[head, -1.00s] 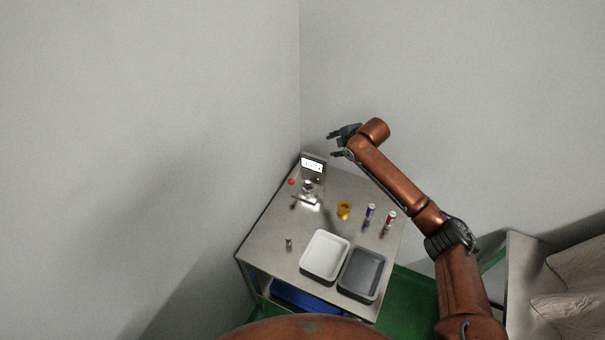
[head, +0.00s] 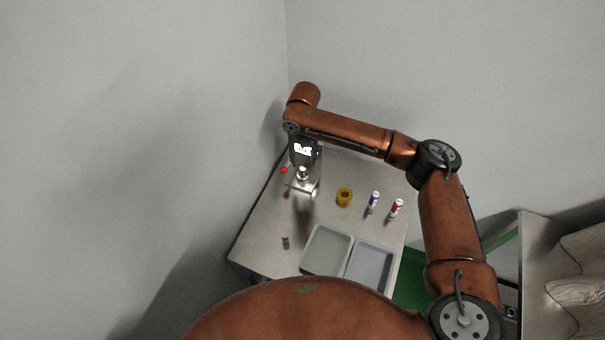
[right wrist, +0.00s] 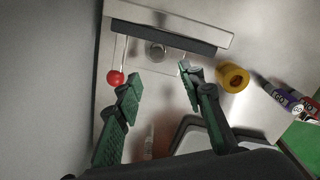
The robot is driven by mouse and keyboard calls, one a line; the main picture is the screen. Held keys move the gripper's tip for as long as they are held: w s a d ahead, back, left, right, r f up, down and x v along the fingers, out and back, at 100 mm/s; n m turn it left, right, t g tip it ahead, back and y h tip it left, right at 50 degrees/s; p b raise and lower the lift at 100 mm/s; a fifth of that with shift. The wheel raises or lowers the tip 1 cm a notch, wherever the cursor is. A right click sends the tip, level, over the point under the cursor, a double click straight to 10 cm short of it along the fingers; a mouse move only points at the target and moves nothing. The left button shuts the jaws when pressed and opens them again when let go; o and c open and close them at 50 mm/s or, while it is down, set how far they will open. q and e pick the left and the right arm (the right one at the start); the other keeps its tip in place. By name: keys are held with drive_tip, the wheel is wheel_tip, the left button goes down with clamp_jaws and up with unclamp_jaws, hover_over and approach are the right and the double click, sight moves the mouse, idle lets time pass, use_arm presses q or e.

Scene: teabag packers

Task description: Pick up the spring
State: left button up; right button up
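A small grey upright piece (head: 285,242), which looks like the spring, stands on the table left of the trays in the head view; its coils are too small to make out. In the right wrist view a thin pale upright shape (right wrist: 149,140) shows between the fingers, low in the picture; it may be the same piece. My right gripper (head: 303,155) hangs in front of the machine's panel, behind and above the small piece. In the wrist view its green-padded fingers (right wrist: 160,78) are spread apart with nothing held. My left gripper is out of view.
The metal machine (head: 301,184) with a red knob (head: 284,170) stands at the table's back left. Two trays (head: 304,262) (head: 391,272) lie at the front.

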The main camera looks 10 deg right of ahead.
sight(303, 168)
drive_tip(key=w+f, duration=0.2)
drive_tip(key=f, duration=0.1)
drive_tip(key=shift+w+f, duration=0.1)
drive_tip(key=shift+f, duration=0.2)
drive_tip(key=shift+s+f, duration=0.15)
drive_tip(key=shift+s, duration=0.15)
wheel_tip(303, 168, down, 4)
drive_tip(key=shift+r+b, duration=0.15)
drive_tip(key=shift+b, duration=0.2)
drive_tip(key=shift+w+f, duration=0.1)
drive_tip(key=shift+f, duration=0.2)
drive_tip(key=shift+s+r, duration=0.2)
drive_tip(key=shift+w+f, duration=0.1)
drive_tip(key=shift+c, duration=1.4)
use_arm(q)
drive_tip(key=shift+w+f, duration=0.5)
use_arm(e)
clamp_jaws()
